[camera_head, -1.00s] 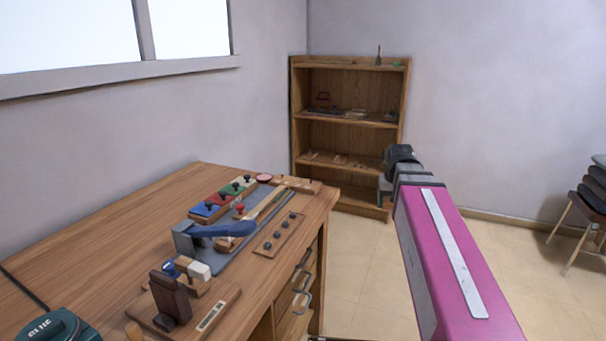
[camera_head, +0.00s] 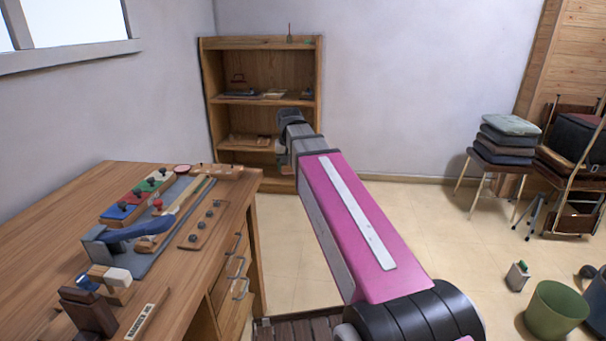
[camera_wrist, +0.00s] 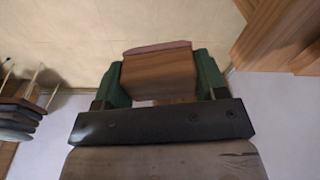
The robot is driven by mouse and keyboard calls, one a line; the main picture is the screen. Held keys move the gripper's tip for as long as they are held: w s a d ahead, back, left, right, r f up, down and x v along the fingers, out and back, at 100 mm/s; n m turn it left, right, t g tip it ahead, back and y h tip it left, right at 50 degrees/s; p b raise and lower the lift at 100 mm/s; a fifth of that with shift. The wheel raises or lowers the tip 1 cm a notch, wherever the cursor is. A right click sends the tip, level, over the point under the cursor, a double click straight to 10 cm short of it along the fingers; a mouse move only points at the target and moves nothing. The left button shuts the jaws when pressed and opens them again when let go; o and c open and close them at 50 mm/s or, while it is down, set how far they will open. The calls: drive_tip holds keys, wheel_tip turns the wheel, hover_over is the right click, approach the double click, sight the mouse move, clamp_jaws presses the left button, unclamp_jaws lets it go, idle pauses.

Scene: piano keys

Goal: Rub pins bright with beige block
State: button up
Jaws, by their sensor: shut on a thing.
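My gripper (camera_wrist: 160,70) shows in the wrist view with its green fingers shut on a brown wooden block (camera_wrist: 158,82) that has a thin pinkish layer along its far edge. In the head view the end of my arm points toward the bookshelf, to the right of the workbench and apart from it; the fingers there are too small to make out. A wooden strip with several dark pins (camera_head: 204,224) lies along the bench's right edge. A beige and white block (camera_head: 112,275) sits on a wooden stand at the near end of the bench.
The workbench (camera_head: 40,215) also carries a blue-handled tool (camera_head: 140,229) and coloured blocks with black knobs (camera_head: 135,198). A bookshelf (camera_head: 262,68) stands behind. Open floor lies between.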

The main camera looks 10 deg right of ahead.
drive_tip(key=shift+m, duration=0.6)
drive_tip(key=w+a+r, duration=0.1)
drive_tip(key=a, duration=0.3)
drive_tip(key=w+a+r, duration=0.2)
drive_tip(key=a, duration=0.2)
drive_tip(key=w+a+r, duration=0.1)
drive_tip(key=w+a, duration=0.1)
drive_tip(key=a, duration=0.2)
drive_tip(key=shift+w+a+r, duration=0.2)
drive_tip(key=shift+a+r, duration=0.05)
drive_tip(key=shift+m, duration=0.7)
drive_tip(key=a+r, duration=0.1)
drive_tip(key=a, duration=0.2)
drive_tip(key=w+a+r, duration=0.1)
drive_tip(key=a, duration=0.3)
drive_tip(key=a+r, duration=0.2)
drive_tip(key=a, duration=0.2)
drive_tip(key=shift+w+a+r, duration=0.1)
drive_tip(key=shift+w+a, duration=0.15)
drive_tip(key=shift+w, duration=0.1)
drive_tip(key=shift+a, duration=0.15)
drive_tip(key=shift+f, duration=2)
